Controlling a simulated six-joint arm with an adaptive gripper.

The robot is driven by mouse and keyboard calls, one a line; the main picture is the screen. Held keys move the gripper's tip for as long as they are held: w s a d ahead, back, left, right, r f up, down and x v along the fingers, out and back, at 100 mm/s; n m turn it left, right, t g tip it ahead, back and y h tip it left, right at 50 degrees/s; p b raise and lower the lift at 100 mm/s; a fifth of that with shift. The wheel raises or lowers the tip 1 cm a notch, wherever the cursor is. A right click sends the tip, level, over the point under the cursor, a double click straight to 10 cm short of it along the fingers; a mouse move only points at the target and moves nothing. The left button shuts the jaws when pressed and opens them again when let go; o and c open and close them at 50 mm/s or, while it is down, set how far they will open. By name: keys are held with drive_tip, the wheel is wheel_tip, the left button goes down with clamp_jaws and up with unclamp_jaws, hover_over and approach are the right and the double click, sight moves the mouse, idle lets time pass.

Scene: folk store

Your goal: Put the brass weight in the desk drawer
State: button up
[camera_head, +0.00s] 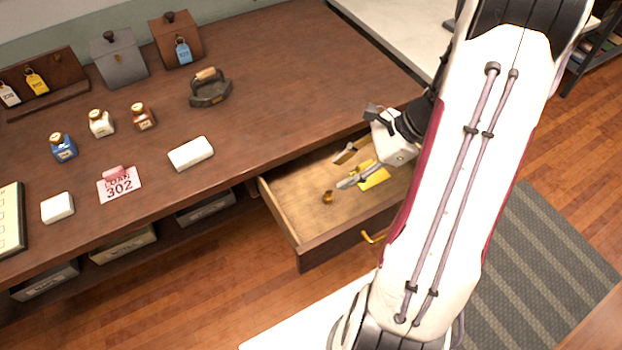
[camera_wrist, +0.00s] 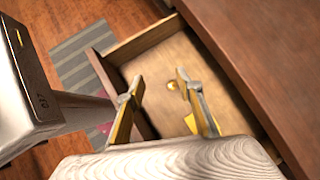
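The brass weight (camera_head: 327,197) is a small golden piece inside the open desk drawer (camera_head: 315,241), on or just above its wooden floor. It also shows in the wrist view (camera_wrist: 172,85), near the finger on the right. My gripper (camera_head: 343,169) is over the drawer, beside the weight and apart from it. In the wrist view my gripper (camera_wrist: 158,84) has its two fingers spread with nothing between them touching both. The drawer also shows in the wrist view (camera_wrist: 140,45), pulled out from under the desk.
A yellow flat piece (camera_head: 375,180) lies in the drawer. On the desk (camera_head: 270,60) are an old iron (camera_head: 210,90), several small bottles, a white block (camera_head: 191,153), and a pink 302 tag (camera_head: 119,185). Boxes stand at the back. The drawer handle (camera_head: 374,237) faces the room.

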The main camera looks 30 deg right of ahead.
drive_tip(key=s+a+r+n+h, duration=0.2)
drive_tip(key=s+a+r+n, duration=0.2)
drive_tip(key=r+n, duration=0.3)
drive_tip(key=s+a+r+n+t+h, duration=0.1)
drive_tip(key=s+a+r+n+h, duration=0.1)
drive_tip(key=s+a+r+n, duration=0.2)
drive_tip(key=s+a+r+n+h, duration=0.2)
drive_tip(key=s+a+r+n, duration=0.2)
drive_tip(key=a+r+n, duration=0.4)
drive_tip(key=shift+a+r+n+t+h, duration=0.15)
drive_tip(key=shift+r+n+t+h, duration=0.15)
drive_tip(key=shift+r+n, duration=1.05)
drive_tip(key=shift+f+n, duration=0.25)
